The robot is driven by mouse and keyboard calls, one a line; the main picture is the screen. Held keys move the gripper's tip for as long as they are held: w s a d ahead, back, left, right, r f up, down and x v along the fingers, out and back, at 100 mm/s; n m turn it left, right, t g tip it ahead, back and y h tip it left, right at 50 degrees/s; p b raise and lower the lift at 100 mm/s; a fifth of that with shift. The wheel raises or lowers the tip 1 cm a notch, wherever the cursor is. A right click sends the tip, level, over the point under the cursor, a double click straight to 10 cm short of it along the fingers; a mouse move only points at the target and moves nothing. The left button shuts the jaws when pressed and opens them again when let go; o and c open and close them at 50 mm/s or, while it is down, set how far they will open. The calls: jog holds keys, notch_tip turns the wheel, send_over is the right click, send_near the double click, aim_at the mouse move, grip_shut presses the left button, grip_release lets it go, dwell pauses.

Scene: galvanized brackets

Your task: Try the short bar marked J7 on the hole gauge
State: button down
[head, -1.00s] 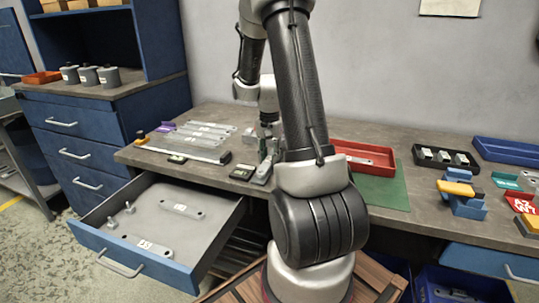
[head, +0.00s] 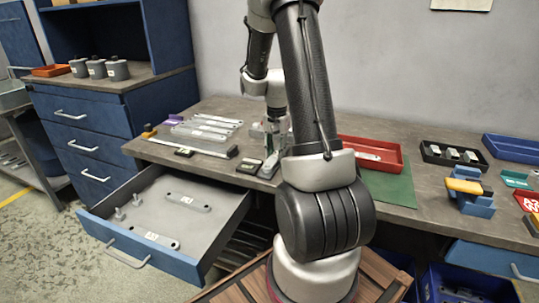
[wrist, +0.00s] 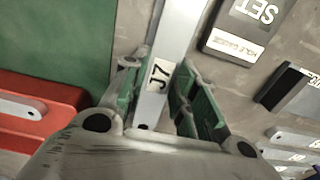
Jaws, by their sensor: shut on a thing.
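My gripper (wrist: 160,95) is shut on the short bar marked J7 (wrist: 180,35). Its green-padded fingers stand on both sides of the bar, and the J7 label faces the wrist camera. The bar runs away toward the top of the wrist view. A dark block labelled HOLE GAUGE and SET (wrist: 232,35) lies beside the bar on the right; it also shows in the head view (head: 248,167). In the head view my gripper (head: 271,147) is low over the bench, partly hidden by my arm. Whether the bar touches the gauge cannot be told.
A red tray (head: 393,151) with a grey part stands on the right beside a green mat (head: 400,192). Several flat bars (head: 208,128) and a long rail (head: 205,147) lie left. An open drawer (head: 150,225) holds two bars and pegs.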

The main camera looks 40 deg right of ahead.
dwell(0.9)
jog(key=c, duration=1.1)
grip_release()
jog(key=shift+o, duration=0.2)
notch_tip(320, 180, up, 12)
